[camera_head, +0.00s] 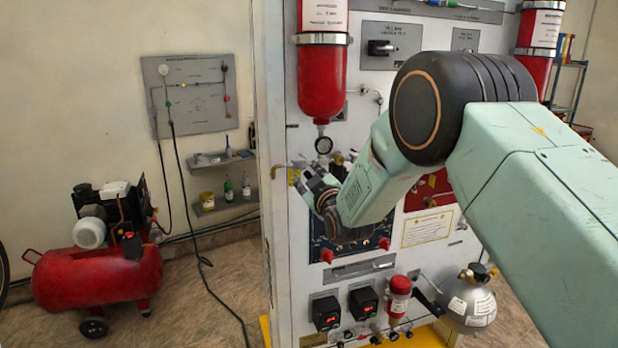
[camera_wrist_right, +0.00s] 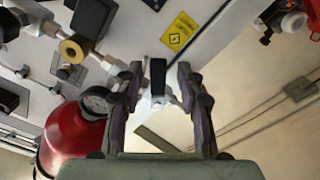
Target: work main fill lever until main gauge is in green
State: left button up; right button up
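My right gripper (camera_head: 308,186) is at the left part of the white panel, just below the gauge (camera_head: 323,145) under the left red cylinder (camera_head: 323,80). In the right wrist view the fingers of this gripper (camera_wrist_right: 160,78) are apart. A black handle on a pale fitting (camera_wrist_right: 157,72), which looks like the fill lever, stands between them with a gap visible on each side. The red cylinder (camera_wrist_right: 68,140) and gauge (camera_wrist_right: 97,102) show at left there. The gauge is too small and angled to read its needle or colour zone. My left gripper is out of view.
Brass and steel valve fittings (camera_wrist_right: 72,50) crowd the panel near the gripper. A yellow warning label (camera_wrist_right: 179,31) is beyond the fingertips. Red knobs (camera_head: 327,256) sit below the gripper. A red compressor (camera_head: 95,280) stands on the floor at left, with free floor between.

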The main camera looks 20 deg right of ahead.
jog(key=shift+w+d+f, duration=0.2)
jog(key=shift+w, duration=0.05)
jog(key=shift+c, duration=0.9)
jog(key=shift+w+d+f, duration=0.1)
jog(key=shift+d+f, duration=0.05)
jog(key=shift+d, duration=0.1)
jog(key=c, duration=0.3)
jog(key=shift+a+r, duration=0.2)
jog(key=shift+a, duration=0.05)
grip_shut()
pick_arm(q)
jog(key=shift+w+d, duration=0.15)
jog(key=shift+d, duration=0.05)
pick_arm(e)
jog(key=shift+d, duration=0.1)
